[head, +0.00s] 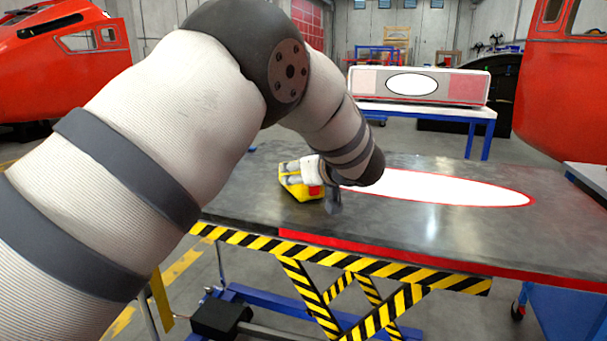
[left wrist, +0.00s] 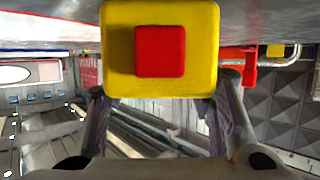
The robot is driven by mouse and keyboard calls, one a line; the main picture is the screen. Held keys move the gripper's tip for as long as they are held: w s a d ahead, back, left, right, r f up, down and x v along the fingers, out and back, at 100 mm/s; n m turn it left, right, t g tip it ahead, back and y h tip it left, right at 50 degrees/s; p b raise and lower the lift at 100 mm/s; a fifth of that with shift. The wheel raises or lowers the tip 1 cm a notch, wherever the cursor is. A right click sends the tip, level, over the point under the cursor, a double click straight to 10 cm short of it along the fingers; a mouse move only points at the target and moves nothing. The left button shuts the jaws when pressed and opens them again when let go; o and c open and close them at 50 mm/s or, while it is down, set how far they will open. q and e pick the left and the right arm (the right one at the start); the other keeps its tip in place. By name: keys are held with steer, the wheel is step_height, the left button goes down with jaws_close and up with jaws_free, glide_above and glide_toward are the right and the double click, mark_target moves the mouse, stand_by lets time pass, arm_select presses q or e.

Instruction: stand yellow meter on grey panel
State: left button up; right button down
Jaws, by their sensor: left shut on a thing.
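The yellow meter (head: 291,187) is at the left part of the grey panel (head: 440,240), near its front edge. In the left wrist view the yellow meter (left wrist: 118,76) shows a face with a red square and fills the top middle. My left gripper (left wrist: 165,92) has a finger on each side of the meter and is shut on it. In the head view my left gripper (head: 328,194) is partly hidden by its own wrist. I cannot tell whether the meter touches the panel. My right gripper is not in view.
The panel lies on a lift table with a black and yellow striped edge (head: 340,262). A white oval with a red rim (head: 450,188) marks the panel. A box-shaped nosecone part (head: 450,88) stands on a white table behind. Red train noses (head: 565,90) stand at both sides.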

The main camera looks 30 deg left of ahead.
arm_select(q)
steer(key=shift+f, duration=0.2)
steer(key=o, duration=1.7)
steer(key=shift+f, duration=0.1)
steer(key=shift+c, duration=0.2)
steer(key=shift+d+r, duration=0.1)
steer(key=shift+r, duration=0.25)
steer(key=p+v, duration=0.1)
steer(key=v, duration=1)
steer(key=shift+s+r, duration=0.1)
steer(key=shift+s+d, duration=0.15)
steer(key=shift+d, duration=0.15)
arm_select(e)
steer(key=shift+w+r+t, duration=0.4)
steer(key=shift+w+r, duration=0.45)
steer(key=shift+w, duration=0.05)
